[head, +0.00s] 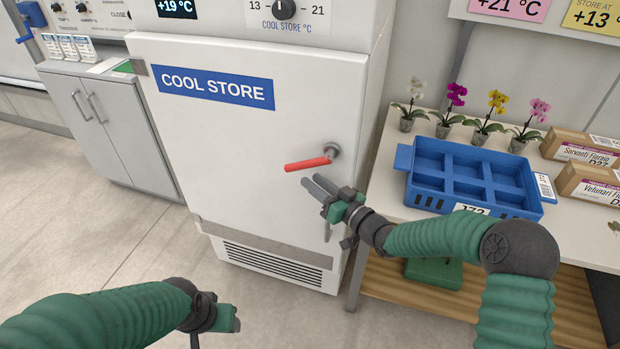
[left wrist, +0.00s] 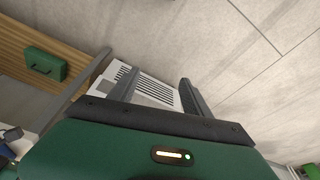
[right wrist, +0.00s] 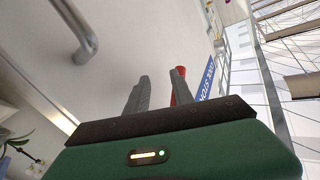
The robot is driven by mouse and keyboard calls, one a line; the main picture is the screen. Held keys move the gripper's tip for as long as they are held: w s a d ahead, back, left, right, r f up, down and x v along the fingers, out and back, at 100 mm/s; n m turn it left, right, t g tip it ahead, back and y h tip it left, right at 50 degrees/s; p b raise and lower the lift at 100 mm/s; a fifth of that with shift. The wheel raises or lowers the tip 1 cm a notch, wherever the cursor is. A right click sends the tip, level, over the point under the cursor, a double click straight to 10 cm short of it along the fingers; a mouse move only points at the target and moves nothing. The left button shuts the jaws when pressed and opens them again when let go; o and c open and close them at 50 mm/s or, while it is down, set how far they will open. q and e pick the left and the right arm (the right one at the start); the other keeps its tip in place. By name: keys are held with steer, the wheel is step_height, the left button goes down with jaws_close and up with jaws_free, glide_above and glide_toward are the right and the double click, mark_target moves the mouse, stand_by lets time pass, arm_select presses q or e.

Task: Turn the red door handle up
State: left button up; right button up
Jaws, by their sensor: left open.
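The red door handle (head: 307,164) is on the white cool store door (head: 230,130). Its red grip points left and slightly down from a grey metal pivot. My right gripper (head: 312,181) is just below the grip, its fingers pointing toward the door, apart and with nothing seen between them. In the right wrist view, part of the red handle (right wrist: 182,72) shows behind the right-hand finger, which hides the rest. My left gripper (head: 215,318) is low at the front, far from the handle; its fingers (left wrist: 143,85) are apart and empty in the left wrist view.
A table on the right bears a blue compartment tray (head: 475,172), potted orchids (head: 448,110) and cardboard boxes (head: 590,182). A green case (head: 433,272) is on its lower shelf. A grey cabinet (head: 105,125) stands left of the cool store. The floor before the door is clear.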

steer(key=p+v, duration=0.1)
steer(key=v, duration=1.3)
steer(key=shift+s+d, duration=0.2)
steer(key=shift+d, duration=0.1)
